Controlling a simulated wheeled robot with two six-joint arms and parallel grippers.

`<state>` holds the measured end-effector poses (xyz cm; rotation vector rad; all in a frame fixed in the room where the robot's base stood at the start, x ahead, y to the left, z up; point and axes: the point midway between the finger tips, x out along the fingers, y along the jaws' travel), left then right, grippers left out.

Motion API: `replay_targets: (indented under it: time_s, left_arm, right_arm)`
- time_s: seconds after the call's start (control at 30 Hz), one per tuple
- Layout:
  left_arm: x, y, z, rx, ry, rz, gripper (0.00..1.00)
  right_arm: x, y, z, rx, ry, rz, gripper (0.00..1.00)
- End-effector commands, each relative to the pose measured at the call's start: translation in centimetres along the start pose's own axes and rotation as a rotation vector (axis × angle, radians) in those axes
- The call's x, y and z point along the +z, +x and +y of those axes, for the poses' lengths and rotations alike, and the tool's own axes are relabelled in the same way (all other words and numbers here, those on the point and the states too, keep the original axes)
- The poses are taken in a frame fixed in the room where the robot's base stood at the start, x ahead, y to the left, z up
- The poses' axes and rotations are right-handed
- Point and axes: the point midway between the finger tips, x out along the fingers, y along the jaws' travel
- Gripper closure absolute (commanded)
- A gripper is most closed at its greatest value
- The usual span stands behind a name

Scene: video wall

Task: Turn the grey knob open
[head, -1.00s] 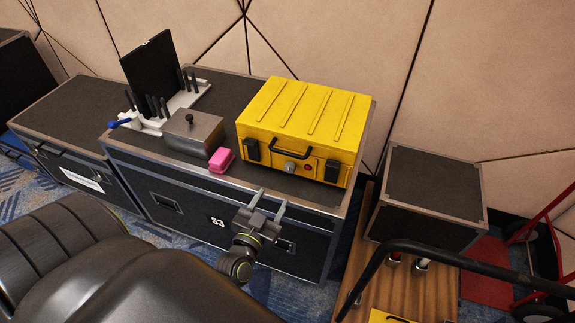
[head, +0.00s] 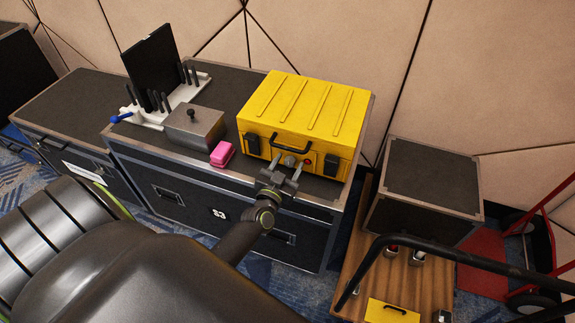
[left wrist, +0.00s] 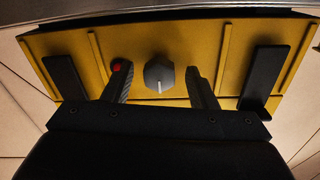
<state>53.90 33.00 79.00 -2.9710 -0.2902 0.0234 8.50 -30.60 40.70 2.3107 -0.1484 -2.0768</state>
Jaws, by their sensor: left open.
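The grey knob (head: 289,161) is on the front face of a yellow case (head: 307,107), below its black handle. In the left wrist view the knob (left wrist: 159,72) is a dark grey faceted dial with a pale mark pointing down in that picture. My left gripper (head: 286,167) is open in front of the knob. In the left wrist view its fingers (left wrist: 160,83) are on either side of the knob, with a gap on each side. A red button lies by one finger (left wrist: 116,68). My right gripper is not in view.
The yellow case stands on a black flight case (head: 180,195). A pink block (head: 222,154), a metal box (head: 194,128) and a white rack (head: 185,95) are to its left. Black latches flank the knob. A cart with a black case (head: 430,180) is at right.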

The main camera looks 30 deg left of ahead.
Motion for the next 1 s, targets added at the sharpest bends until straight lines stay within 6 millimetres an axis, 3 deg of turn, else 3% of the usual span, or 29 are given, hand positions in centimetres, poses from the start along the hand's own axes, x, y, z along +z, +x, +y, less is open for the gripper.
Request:
replay_targets:
  time_s: [0.07, 0.4, 0.73, 1.0]
  left_arm:
    - [-0.01, -0.01, 0.0, 0.0, 0.0, 0.0, 0.48]
    - [-0.01, -0.03, 0.01, 0.0, 0.0, 0.0, 0.91]
    - [0.01, -0.04, 0.02, 0.0, -0.043, 0.002, 0.92]
    - [0.06, -0.05, 0.01, -0.001, -0.21, 0.009, 0.92]
  right_arm:
    - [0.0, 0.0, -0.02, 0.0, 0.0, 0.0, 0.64]
    - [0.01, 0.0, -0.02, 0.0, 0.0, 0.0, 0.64]
    - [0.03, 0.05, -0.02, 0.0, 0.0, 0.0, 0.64]
    - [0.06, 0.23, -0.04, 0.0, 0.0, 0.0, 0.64]
